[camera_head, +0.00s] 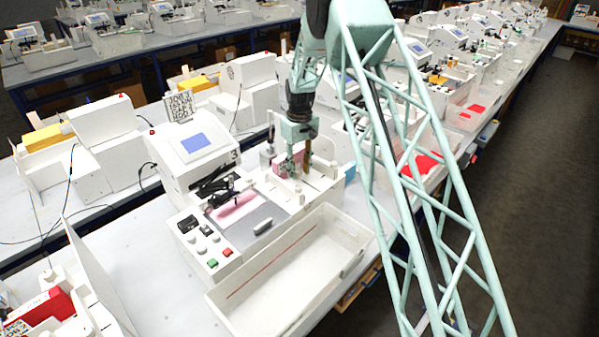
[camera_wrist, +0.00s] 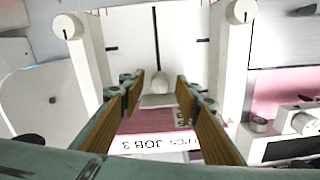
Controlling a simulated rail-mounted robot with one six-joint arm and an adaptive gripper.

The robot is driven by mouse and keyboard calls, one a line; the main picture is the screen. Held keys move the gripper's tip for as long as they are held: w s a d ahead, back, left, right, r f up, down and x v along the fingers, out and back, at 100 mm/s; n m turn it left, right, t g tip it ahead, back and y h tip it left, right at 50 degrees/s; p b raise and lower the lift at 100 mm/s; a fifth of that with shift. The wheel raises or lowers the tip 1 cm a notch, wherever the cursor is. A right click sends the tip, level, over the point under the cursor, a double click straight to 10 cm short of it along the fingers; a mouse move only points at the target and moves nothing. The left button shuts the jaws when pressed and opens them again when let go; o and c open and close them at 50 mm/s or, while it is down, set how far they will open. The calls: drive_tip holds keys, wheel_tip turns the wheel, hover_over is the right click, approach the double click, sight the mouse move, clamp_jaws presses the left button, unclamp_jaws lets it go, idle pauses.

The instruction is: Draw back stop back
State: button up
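My gripper (camera_head: 297,163) hangs point down over the white feed tray at the back of the plotter (camera_head: 215,190). In the wrist view my gripper (camera_wrist: 159,86) has its two wood-coloured fingers apart. A white rounded knob (camera_wrist: 159,82) lies between the fingertip lines, with a gap on each side. It seems to belong to the back stop. A dark slot line runs from it up the white tray floor (camera_wrist: 185,45). Below it is a pink sheet stack (camera_wrist: 165,127) with a white label reading "PCS JOB 3". Whether the knob touches the stack is unclear.
White side rails with round knobs (camera_wrist: 68,27) (camera_wrist: 240,12) flank the fingers. A white open bin (camera_head: 290,270) stands in front of the plotter. A pink sheet (camera_head: 237,207) lies on the plotter bed. Other white machines crowd the benches.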

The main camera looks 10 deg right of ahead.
drive_tip(key=shift+f, duration=0.5)
